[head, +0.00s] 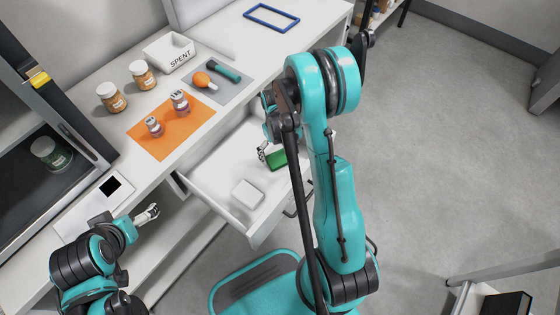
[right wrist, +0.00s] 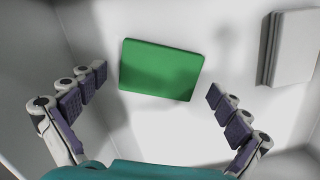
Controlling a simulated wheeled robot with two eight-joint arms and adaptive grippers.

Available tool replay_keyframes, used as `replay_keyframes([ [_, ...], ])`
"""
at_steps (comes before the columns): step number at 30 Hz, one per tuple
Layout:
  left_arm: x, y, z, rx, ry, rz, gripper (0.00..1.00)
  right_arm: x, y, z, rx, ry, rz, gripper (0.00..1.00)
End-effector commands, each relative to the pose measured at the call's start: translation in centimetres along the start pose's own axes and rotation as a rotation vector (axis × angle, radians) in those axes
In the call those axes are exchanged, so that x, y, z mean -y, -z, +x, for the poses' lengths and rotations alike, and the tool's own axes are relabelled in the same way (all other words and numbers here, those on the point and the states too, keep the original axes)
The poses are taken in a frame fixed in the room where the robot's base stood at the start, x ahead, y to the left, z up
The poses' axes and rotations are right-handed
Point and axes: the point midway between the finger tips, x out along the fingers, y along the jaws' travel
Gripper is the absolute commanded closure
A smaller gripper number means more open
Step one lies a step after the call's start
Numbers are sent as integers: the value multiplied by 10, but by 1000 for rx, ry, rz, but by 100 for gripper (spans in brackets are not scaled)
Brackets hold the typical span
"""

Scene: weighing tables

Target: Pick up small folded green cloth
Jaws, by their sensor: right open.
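The small folded green cloth (head: 277,160) lies flat on the floor of the open white drawer (head: 218,184) in the head view. It also shows in the right wrist view (right wrist: 160,69), whole and uncovered, between and beyond my fingertips. My right gripper (right wrist: 158,92) is open and empty, with one finger on each side of the cloth's near part and not touching it. In the head view my right gripper (head: 263,152) is partly hidden by my arm, beside the cloth. My left gripper (head: 148,214) is over the left side near the cabinet, far from the cloth; its jaw state is unclear.
A folded white cloth (head: 247,193) lies in the same drawer; it also shows at right in the right wrist view (right wrist: 290,48). The drawer walls stand close around my right gripper. On the table are an orange mat (head: 165,142), jars, a SPENT box (head: 168,52) and a blue frame (head: 271,16).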

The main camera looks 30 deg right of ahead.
Motion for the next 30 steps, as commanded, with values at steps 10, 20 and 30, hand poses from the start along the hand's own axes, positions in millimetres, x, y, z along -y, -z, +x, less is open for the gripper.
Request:
replay_keyframes([
  [10,0,-2,4,0,0,0,0,0,0,10,0,0,0,13],
  [20,0,-2,4,0,0,0,0,0,0,10,-1,0,0,38],
  [30,0,9,-12,0,0,0,0,0,-5,-29,-1,0,0,38],
])
